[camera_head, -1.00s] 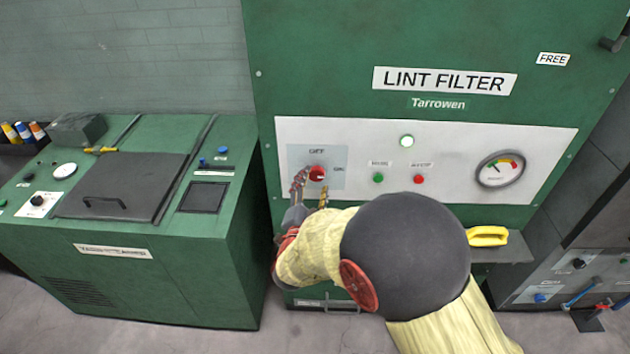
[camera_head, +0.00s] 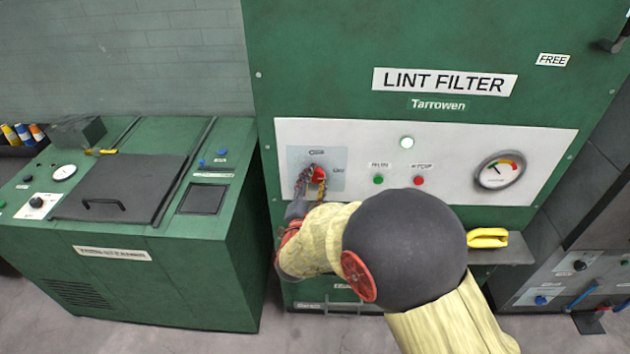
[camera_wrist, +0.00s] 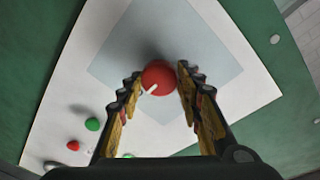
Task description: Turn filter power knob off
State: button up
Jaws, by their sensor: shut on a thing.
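The red filter power knob (camera_head: 319,175) sits on a light grey-blue square on the white panel (camera_head: 450,150) of the green lint filter cabinet. In the wrist view the knob (camera_wrist: 158,77) shows as a red disc with a short white pointer mark aimed toward the lower left of the picture. My gripper (camera_head: 312,183) is at the knob from below. In the wrist view my gripper (camera_wrist: 157,82) has one fingertip on each side of the knob and is shut on it. The fingers partly cover the knob in the head view.
A green button (camera_head: 378,180) and a red button (camera_head: 419,181) are right of the knob, with a lit round lamp (camera_head: 407,142) above and a gauge (camera_head: 499,170) further right. A yellow object (camera_head: 487,238) rests on a shelf. A green machine (camera_head: 120,220) stands at left.

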jog(key=c, duration=0.5)
jog(key=shift+o, duration=0.2)
jog(key=shift+n, duration=0.3)
jog(key=n, duration=0.3)
jog(key=shift+f, duration=0.1)
jog(key=n+t, duration=0.1)
jog(key=n, duration=0.3)
jog(key=shift+n+p, duration=0.35)
jog(key=shift+n, duration=0.05)
jog(key=n+y, duration=0.1)
jog(key=n, duration=0.4)
jog(key=shift+d+t+p, duration=0.1)
jog(key=shift+t+p, duration=0.2)
jog(key=shift+p, duration=0.05)
jog(key=n+y+p, duration=0.1)
jog(key=n, duration=0.4)
jog(key=shift+n, duration=0.4)
